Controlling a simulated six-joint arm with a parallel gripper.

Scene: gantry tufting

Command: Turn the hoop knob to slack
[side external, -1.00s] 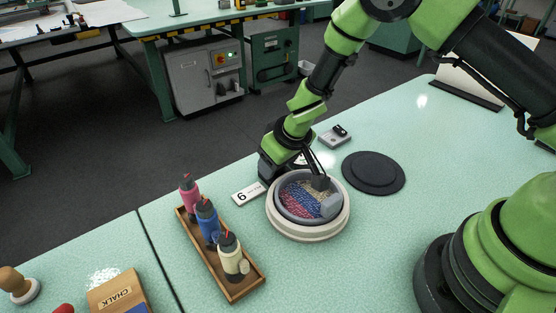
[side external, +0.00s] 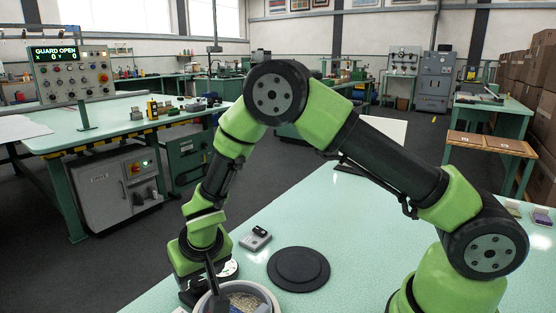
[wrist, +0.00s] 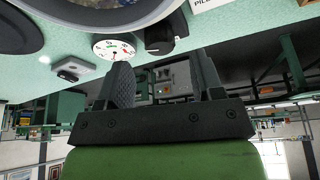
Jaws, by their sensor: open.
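The hoop (side external: 262,293), a pale round ring with a grey inner rim and yarn inside, is cut off by the bottom edge of the side external view. In the wrist view, the black knob (wrist: 166,38) stands beside a white dial (wrist: 113,47) with red and green marks, below the dark round rim. The dial also shows in the side external view (side external: 229,268). My gripper (wrist: 166,85) is open and empty; its two dark fingers are apart, and the knob appears beyond the gap. I cannot tell the knob's setting or its distance from the fingers.
A black round disc (side external: 298,268) lies right of the hoop. A small grey box with a black top (side external: 256,239) lies behind. A printed card (wrist: 210,4) lies near the knob. A control panel (side external: 74,74) reads GUARD OPEN. The bench right of the disc is clear.

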